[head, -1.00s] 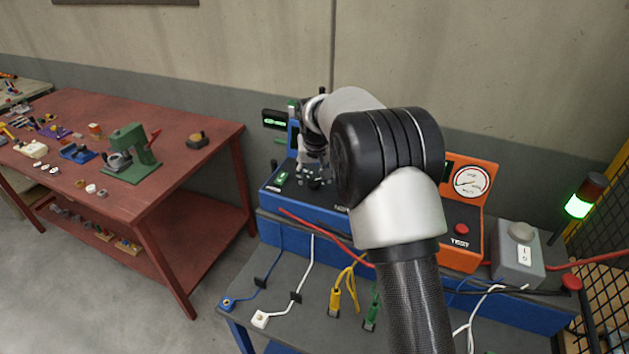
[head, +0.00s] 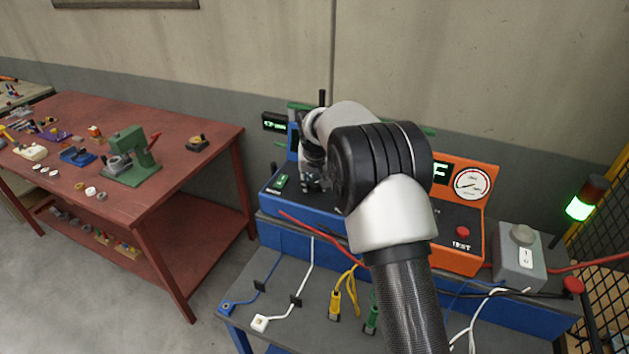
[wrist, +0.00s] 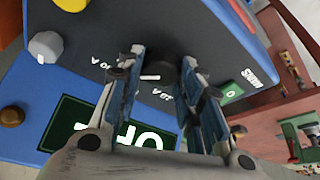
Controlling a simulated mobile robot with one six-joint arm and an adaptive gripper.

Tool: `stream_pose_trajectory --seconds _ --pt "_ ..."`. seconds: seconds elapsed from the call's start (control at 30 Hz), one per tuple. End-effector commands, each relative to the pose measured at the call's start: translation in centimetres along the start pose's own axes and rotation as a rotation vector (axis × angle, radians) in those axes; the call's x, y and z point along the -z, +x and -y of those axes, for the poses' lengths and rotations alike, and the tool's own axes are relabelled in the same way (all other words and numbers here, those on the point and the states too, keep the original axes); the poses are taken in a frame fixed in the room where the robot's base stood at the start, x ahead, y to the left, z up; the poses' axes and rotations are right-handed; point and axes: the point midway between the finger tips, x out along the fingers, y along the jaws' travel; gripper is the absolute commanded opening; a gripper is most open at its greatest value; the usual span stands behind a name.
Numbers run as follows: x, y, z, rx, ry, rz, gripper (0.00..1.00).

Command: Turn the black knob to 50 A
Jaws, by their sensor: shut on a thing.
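The black knob (wrist: 158,66) sits on the dark face of the blue unit (wrist: 52,92) in the wrist view. My gripper (wrist: 161,62) is shut on it, one finger on each side. A short white mark shows on the knob's near side, between the fingers. White printed labels with an "A" lie beside the knob; their numbers are partly hidden and too small to read surely. In the head view my gripper (head: 314,176) is low over the blue unit, and my arm hides the knob.
A grey knob (wrist: 46,46) and a green display (wrist: 95,130) lie near the fingers. An orange tester (head: 466,215) with a dial and red button stands to the right, beside a grey switch box (head: 519,262). A red table (head: 165,195) stands left.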

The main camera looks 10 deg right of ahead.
Motion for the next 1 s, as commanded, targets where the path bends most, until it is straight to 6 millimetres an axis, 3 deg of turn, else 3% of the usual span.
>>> stream_pose_trajectory --seconds 0.27,0.63,1.0 --pt "0.00 -0.01 0.00 0.000 0.000 0.000 0.10" --pt "0.02 -0.13 -0.08 0.030 -0.070 0.001 0.10" --pt "0.08 -0.02 -0.34 0.139 -0.329 0.000 0.10"
